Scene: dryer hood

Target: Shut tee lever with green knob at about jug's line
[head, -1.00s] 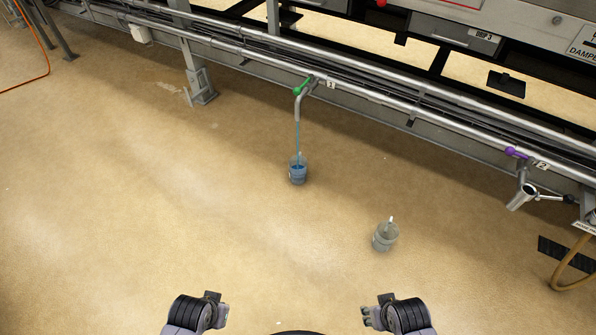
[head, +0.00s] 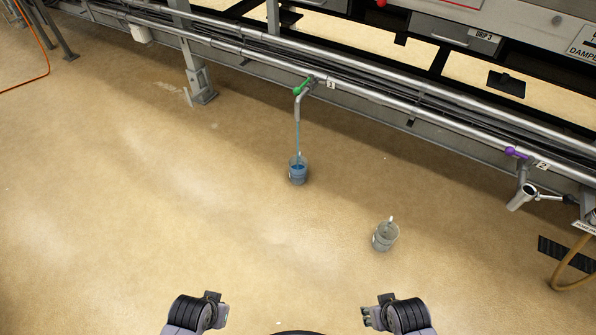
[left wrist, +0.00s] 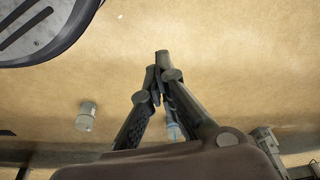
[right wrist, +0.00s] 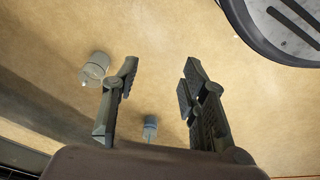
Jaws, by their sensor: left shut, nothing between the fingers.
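The green-knobbed tee lever (head: 301,88) is on the rail pipe beside tag 1. A bent spout (head: 298,104) below it lets a thin blue stream fall into a clear jug (head: 298,173) on the floor. The jug holds blue liquid; its line is too small to read. The jug also shows in the right wrist view (right wrist: 150,124) and partly behind a finger in the left wrist view (left wrist: 173,131). My left gripper (left wrist: 160,62) is shut and empty. My right gripper (right wrist: 160,76) is open and empty. Both are far from the lever, near the head view's bottom edge.
A second jug (head: 385,238) stands on the floor, right of the first. A purple-knobbed lever (head: 516,153) is by tag 2, with a metal fitting (head: 522,197) below. The rail (head: 400,105) crosses in front of the machine. The floor before it is mostly clear.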

